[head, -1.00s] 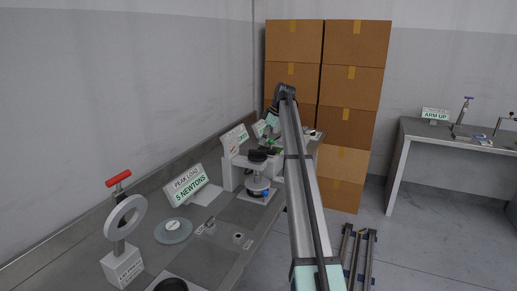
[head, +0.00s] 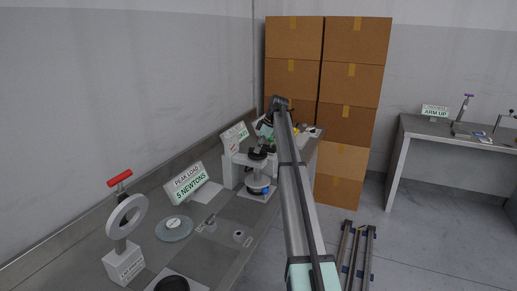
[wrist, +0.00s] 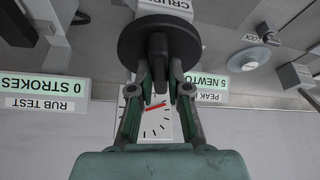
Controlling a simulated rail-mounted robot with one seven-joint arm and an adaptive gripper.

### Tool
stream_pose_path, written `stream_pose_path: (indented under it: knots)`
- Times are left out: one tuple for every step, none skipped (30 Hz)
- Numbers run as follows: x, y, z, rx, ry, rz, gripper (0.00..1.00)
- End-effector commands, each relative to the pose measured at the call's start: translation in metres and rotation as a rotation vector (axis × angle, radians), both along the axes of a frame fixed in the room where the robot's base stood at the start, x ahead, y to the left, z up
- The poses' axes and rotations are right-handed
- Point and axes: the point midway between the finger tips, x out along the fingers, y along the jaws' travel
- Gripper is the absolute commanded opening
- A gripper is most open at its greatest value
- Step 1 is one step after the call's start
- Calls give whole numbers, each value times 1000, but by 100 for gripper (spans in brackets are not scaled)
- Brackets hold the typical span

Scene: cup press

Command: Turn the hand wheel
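The hand wheel is a black disc on top of the white press (head: 231,170), and it shows in the head view (head: 257,153). In the wrist view the hand wheel (wrist: 128,42) is large and close, with a dark upright knob (wrist: 158,62) standing out from it. My gripper (wrist: 160,82) points at the wheel, its two fingers on either side of the knob. Whether the fingertips touch the knob is unclear.
A dial with a red needle (wrist: 156,125) shows beyond the fingers. The "5 NEWTONS" sign (head: 187,184), a ring-shaped gauge (head: 126,215) and a pale disc (head: 174,228) stand on the bench. Stacked cartons (head: 345,75) stand behind. The floor to the right is partly clear.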

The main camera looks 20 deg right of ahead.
Motion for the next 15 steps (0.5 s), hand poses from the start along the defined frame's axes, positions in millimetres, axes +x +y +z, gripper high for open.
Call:
stream_pose_path:
  knots:
    - [0,0,0,1,1,0,0]
    - [0,0,0,1,1,0,0]
    - [0,0,0,1,1,0,0]
    - [0,0,0,1,1,-1,0]
    - [0,0,-1,1,1,-1,0]
    - [0,0,-1,1,1,-4,0]
    - [0,0,-1,1,1,-7,0]
    - [-1,0,-1,1,1,-11,0]
    - [-1,1,-1,1,1,-18,0]
    - [-1,1,-1,0,0,-25,0]
    - [-1,1,-1,0,0,-32,0]
    - [-1,1,-1,0,1,-46,0]
    - [-1,1,-1,0,0,-57,0]
    - [-1,1,-1,0,0,-71,0]
    - [-2,1,-2,0,1,-92,0]
